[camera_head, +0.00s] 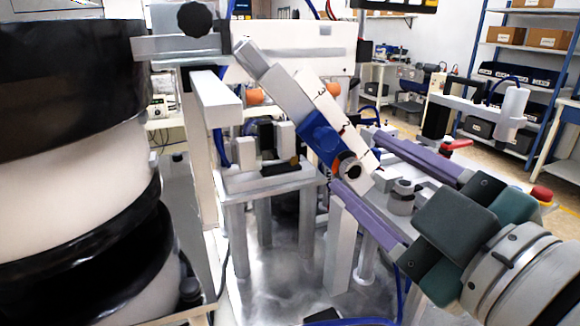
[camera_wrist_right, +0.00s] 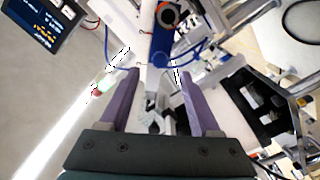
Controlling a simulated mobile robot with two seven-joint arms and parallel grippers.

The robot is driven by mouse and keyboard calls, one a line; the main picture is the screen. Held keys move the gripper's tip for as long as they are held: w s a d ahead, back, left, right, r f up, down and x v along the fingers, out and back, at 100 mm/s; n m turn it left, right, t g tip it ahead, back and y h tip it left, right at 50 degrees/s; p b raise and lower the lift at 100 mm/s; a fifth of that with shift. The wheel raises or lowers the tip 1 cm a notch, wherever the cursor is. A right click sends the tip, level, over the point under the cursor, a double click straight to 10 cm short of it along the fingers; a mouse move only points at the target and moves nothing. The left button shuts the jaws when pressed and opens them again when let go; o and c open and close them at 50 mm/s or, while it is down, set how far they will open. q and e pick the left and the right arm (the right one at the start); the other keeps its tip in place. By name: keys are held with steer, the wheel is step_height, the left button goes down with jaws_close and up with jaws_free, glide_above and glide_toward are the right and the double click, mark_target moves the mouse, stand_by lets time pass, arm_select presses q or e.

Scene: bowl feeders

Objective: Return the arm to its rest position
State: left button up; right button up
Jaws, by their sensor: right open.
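My right arm comes in from the lower right in the head view. Its gripper (camera_head: 356,160) has two long purple fingers, spread apart, with nothing seen between them. The fingertips point up and left, close to a slanted feeder track with a blue block (camera_head: 321,138); I cannot tell whether they touch it. In the right wrist view the open gripper (camera_wrist_right: 158,74) has the blue block (camera_wrist_right: 162,45) just beyond its fingertips. My left gripper is out of view.
A large black and white bowl feeder (camera_head: 70,185) fills the left side. A metal plate (camera_head: 285,270) carries posts and fixtures below the track. A red button (camera_head: 541,193) is beyond my right gripper. Shelves (camera_head: 520,62) with boxes stand at the back right.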

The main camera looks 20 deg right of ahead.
steer(key=shift+s, duration=0.8)
steer(key=s+f+m+g, duration=0.7)
steer(key=s+f+g, duration=0.7)
step_height(320, 180, up, 38)
steer(key=s+p, duration=0.1)
steer(key=p, duration=3.7)
steer(key=shift+s+d+f, duration=0.2)
steer(key=shift+s+d, duration=0.1)
